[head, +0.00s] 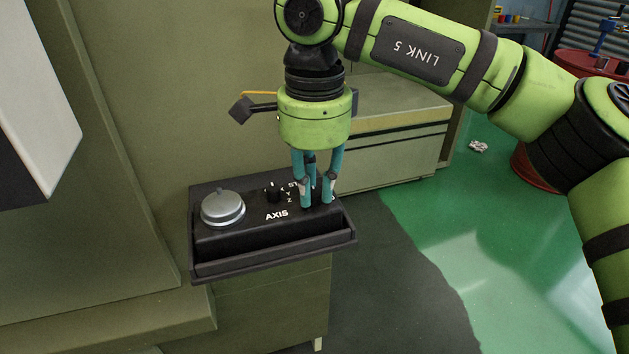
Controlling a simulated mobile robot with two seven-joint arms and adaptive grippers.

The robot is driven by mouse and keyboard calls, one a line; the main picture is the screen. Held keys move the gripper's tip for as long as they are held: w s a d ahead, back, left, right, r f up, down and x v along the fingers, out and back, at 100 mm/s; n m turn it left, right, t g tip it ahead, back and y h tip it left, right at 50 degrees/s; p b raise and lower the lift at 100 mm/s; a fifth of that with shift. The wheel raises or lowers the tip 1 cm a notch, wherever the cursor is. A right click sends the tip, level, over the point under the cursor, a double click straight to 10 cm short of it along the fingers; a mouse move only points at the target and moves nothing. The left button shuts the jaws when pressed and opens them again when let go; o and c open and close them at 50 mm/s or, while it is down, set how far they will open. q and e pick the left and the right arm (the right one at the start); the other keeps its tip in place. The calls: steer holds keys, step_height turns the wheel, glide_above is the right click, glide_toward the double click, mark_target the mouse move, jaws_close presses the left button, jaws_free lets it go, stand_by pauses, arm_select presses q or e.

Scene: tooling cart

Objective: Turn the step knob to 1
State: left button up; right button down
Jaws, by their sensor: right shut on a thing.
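A black control box (274,243) with a sloped top sits on a black tray-like holder against the green cabinet. A black axis knob (272,193) stands at the middle of its top, with the letters Y and Z and the word AXIS beside it. My right gripper (316,200) points down over the right part of the box, its teal fingers shut on the step knob. The fingers hide the knob and most of its label, so its setting cannot be read. My left gripper is not in view.
A silver handwheel (223,208) sits on the left of the box, close to the axis knob. A green cabinet with drawers (392,145) stands behind. A pale panel (42,95) juts in at the upper left.

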mark_target(314, 191)
steer(key=m+b, duration=0.1)
steer(key=m, duration=0.3)
steer(key=shift+m+b, duration=0.45)
steer(key=shift+m, duration=1.75)
steer(key=c, duration=1.1)
jaws_free()
step_height(314, 191, up, 12)
steer(key=shift+r, duration=0.1)
